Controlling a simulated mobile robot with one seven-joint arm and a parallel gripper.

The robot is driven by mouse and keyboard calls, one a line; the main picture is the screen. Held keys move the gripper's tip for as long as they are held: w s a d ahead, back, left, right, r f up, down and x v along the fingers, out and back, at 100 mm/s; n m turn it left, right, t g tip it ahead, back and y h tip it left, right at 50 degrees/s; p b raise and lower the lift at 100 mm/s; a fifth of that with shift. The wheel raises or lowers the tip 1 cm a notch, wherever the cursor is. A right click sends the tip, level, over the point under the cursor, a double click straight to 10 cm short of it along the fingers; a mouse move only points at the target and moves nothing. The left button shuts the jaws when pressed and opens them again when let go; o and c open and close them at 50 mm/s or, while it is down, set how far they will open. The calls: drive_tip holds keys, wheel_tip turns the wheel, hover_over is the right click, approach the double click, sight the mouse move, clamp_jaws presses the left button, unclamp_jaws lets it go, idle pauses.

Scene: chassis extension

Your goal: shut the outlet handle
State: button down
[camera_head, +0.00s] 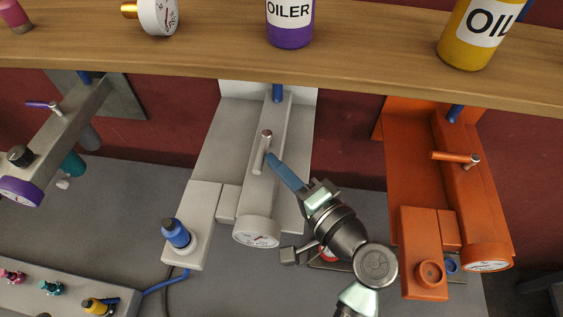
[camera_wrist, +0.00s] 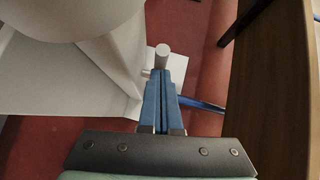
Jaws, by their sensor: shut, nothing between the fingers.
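The outlet handle (camera_head: 262,153) is a short grey bar with a reddish end, on top of the white machine's sloping body (camera_head: 247,190). It lies roughly along that body. My gripper (camera_head: 270,158) has its blue fingers together, with nothing between them, and their tips are just right of the handle. In the wrist view the shut fingers (camera_wrist: 163,78) point at a pale round rod (camera_wrist: 162,52), which appears to be the handle. The tips overlap its lower part, and I cannot tell whether they touch it.
An orange machine (camera_head: 470,200) with a crosswise handle (camera_head: 454,157) stands on the right. Another grey machine (camera_head: 75,125) with a purple handle (camera_head: 42,105) stands on the left. A wooden shelf (camera_head: 350,70) with oil bottles crosses above. A gauge (camera_head: 257,232) sits at the white machine's near end.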

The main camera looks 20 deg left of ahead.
sight(260, 168)
drive_tip(key=shift+s+a, duration=0.1)
drive_tip(key=shift+a, duration=0.05)
drive_tip(key=shift+s+a, duration=0.35)
drive_tip(key=shift+a, duration=0.25)
drive_tip(key=shift+s+a, duration=0.3)
drive_tip(key=shift+a, duration=0.25)
drive_tip(key=shift+s+a+b, duration=0.15)
drive_tip(key=shift+a+b, duration=0.15)
drive_tip(key=shift+a, duration=0.6)
